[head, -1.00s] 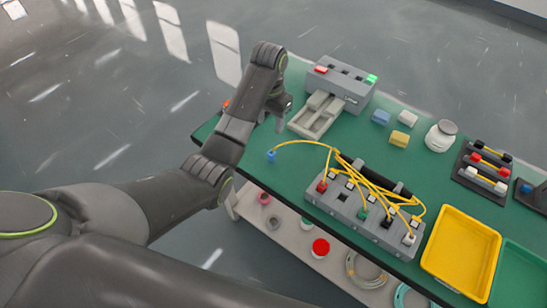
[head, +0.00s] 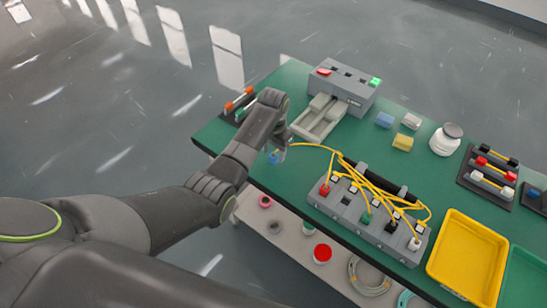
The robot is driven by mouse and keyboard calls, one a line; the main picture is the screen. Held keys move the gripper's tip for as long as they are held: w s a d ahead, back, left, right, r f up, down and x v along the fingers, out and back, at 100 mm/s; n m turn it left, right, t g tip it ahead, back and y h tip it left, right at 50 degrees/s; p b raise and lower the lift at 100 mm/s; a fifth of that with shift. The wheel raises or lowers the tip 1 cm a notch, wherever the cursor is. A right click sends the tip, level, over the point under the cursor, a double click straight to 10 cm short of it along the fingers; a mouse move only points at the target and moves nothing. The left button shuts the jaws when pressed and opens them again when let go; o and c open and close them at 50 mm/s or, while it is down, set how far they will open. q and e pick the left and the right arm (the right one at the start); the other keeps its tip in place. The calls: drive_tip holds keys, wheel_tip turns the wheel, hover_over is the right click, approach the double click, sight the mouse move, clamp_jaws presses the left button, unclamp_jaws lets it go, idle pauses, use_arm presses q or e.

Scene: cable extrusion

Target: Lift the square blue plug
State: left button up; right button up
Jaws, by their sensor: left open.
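The square blue plug (head: 273,158) is at the left end of a yellow cable, near the front-left edge of the green table. It is partly covered by my left gripper (head: 280,152). My left gripper is open and points down right at the plug; whether its fingers are on both sides of it or touching it is too small to tell. The yellow cable (head: 312,145) runs right from the plug to the cable bundle above a grey socket box. My right gripper is not in view.
The grey socket box (head: 350,205) with several plugs stands to the right on the green table (head: 300,180). A grey machine (head: 345,85) stands behind. Blue, white and yellow blocks, a white jar (head: 445,141) and a yellow tray (head: 467,255) are further right. A lower shelf shows below.

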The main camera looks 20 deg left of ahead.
use_arm(q)
drive_tip(key=shift+f, duration=1.35)
clamp_jaws()
drive_tip(key=shift+r, duration=0.1)
